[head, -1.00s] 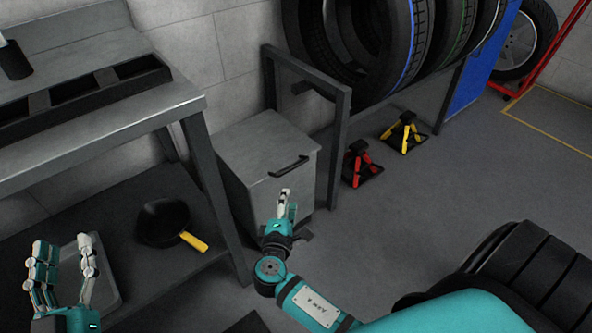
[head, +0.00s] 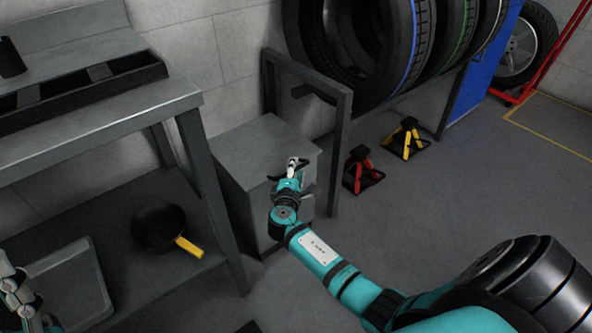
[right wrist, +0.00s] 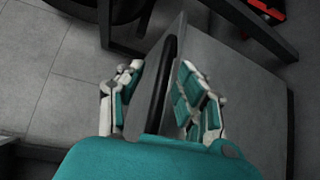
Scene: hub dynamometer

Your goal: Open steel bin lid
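The steel bin (head: 238,190) is a grey box on the floor beside the workbench. Its flat lid (head: 245,148) looks shut. In the head view my right gripper (head: 293,165) is over the lid's front edge and covers much of the black handle. In the right wrist view the handle (right wrist: 158,90) runs between the spread fingers of the right gripper (right wrist: 160,68), with a gap on each side. My left gripper (head: 14,292) is partly cut off at the left edge of the head view, away from the bin.
A grey workbench (head: 95,130) stands left of the bin; a black pan (head: 160,227) and a grey tray (head: 75,285) lie on its lower shelf. A tyre rack (head: 337,150) stands close behind at right. Red (head: 362,170) and yellow (head: 407,138) jack stands are on the floor.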

